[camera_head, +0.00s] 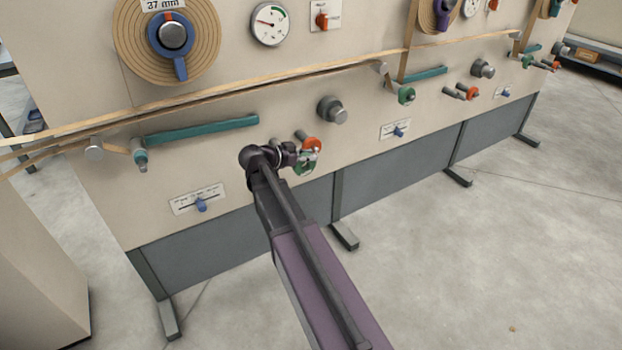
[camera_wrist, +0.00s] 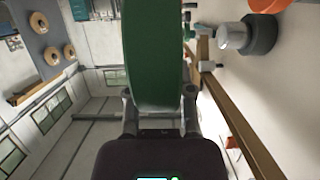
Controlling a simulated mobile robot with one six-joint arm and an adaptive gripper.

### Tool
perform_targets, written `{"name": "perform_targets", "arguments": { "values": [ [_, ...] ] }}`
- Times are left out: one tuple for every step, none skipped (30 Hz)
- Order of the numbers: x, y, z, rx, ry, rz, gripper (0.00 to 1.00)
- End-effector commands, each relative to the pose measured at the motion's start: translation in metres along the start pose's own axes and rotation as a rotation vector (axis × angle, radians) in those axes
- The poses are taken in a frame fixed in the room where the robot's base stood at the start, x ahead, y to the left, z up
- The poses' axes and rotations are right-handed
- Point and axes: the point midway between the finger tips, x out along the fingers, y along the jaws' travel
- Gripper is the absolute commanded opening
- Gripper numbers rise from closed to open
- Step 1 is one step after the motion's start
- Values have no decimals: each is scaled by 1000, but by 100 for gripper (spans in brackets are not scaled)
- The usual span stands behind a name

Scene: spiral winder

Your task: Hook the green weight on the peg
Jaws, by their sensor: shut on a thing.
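My gripper (camera_head: 290,158) is close to the front of the beige machine panel, shut on the green weight (camera_head: 304,167). In the wrist view the green weight (camera_wrist: 153,50) stands large between the two fingers (camera_wrist: 158,95). In the head view it is small and partly hidden by my gripper. An orange disc (camera_head: 312,144) sits on a short grey peg (camera_head: 300,135) just above and right of the weight. Another short stub (camera_head: 276,142) shows behind my gripper, largely hidden. I cannot tell whether the green weight touches a peg.
A grey round knob (camera_head: 332,110) sticks out above right of my gripper. A teal bar (camera_head: 202,130) and a tan strip (camera_head: 250,90) run along the panel. A blue slider (camera_head: 200,205) is lower left. Panel legs (camera_head: 344,236) stand on open floor.

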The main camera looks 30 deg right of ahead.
Motion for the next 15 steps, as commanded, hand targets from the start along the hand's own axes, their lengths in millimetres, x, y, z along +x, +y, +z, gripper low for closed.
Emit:
{"name": "perform_targets", "arguments": {
  "values": [
    [4, 5, 15, 0, 0, 0, 0],
    [6, 7, 18, 0, 0, 0, 0],
    [7, 9, 22, 0, 0, 0, 0],
    [8, 10, 25, 0, 0, 0, 0],
    [8, 12, 28, -1, 0, 0, 0],
    [9, 13, 31, -1, 0, -1, 0],
    [10, 14, 32, -1, 0, -1, 0],
    [10, 15, 34, -1, 0, -1, 0],
    [11, 16, 35, -1, 0, -1, 0],
    [11, 16, 36, -1, 0, -1, 0],
    [11, 16, 36, -1, 0, -1, 0],
    [11, 17, 37, -1, 0, -1, 0],
    [11, 17, 37, -1, 0, -1, 0],
    [11, 17, 37, -1, 0, -1, 0],
    [11, 17, 37, -1, 0, -2, 0]
  ]
}}
